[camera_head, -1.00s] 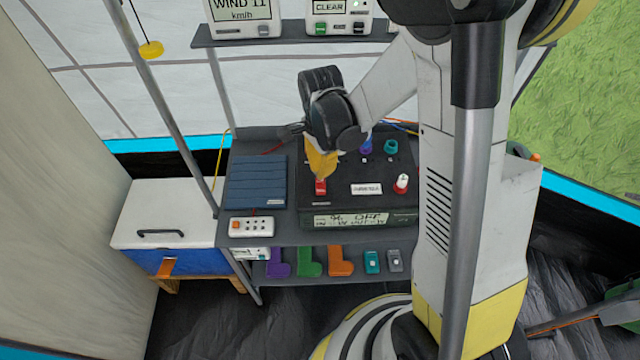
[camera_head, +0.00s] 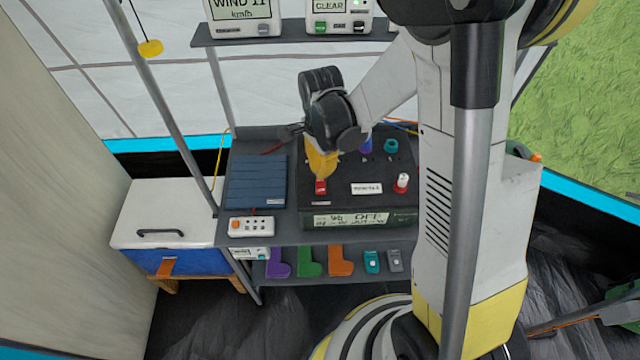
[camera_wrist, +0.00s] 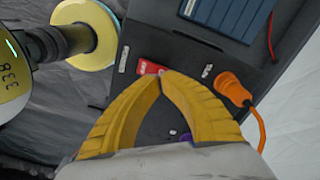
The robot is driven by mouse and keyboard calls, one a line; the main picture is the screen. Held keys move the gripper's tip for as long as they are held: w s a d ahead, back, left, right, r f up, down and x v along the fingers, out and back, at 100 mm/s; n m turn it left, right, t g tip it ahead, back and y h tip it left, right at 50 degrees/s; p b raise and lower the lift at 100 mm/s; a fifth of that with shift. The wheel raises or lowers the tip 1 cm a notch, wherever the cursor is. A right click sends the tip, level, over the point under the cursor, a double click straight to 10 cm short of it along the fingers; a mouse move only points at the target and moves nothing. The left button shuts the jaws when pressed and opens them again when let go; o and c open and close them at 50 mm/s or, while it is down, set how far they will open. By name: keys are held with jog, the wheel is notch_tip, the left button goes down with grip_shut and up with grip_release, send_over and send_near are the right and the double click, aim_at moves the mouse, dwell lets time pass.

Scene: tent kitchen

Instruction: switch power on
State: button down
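A dark power box (camera_head: 338,213) stands on the grey shelf, its front display reading OFF. A red rocker switch (camera_head: 320,187) sits on its top at the front left; it also shows in the wrist view (camera_wrist: 150,67). My gripper (camera_head: 322,176) points down right over the switch. In the wrist view my yellow fingertips (camera_wrist: 161,73) meet with nothing visible between them, at the edge of the red switch. I cannot tell whether they touch it.
An orange plug (camera_wrist: 233,88) with a cable is beside my fingers. A blue folded panel (camera_head: 256,183) and white power strip (camera_head: 251,226) lie left.

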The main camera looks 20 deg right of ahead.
aim_at(321, 181)
jog(key=shift+f+b, duration=1.5)
jog(key=shift+f, duration=0.2)
dwell(0.6)
jog(key=shift+r, duration=0.15)
jog(key=shift+r+p, duration=2.45)
jog(key=shift+r, duration=0.95)
jog(key=shift+r, duration=0.2)
jog(key=s+r+n+t+b, duration=0.4)
jog(key=s+r+n+t, duration=0.3)
jog(key=s+r+n, duration=0.5)
jog(key=n, duration=0.3)
jog(key=shift+s+r+n, duration=0.25)
jog(key=shift+s+n, duration=0.05)
jog(key=shift+s, duration=0.1)
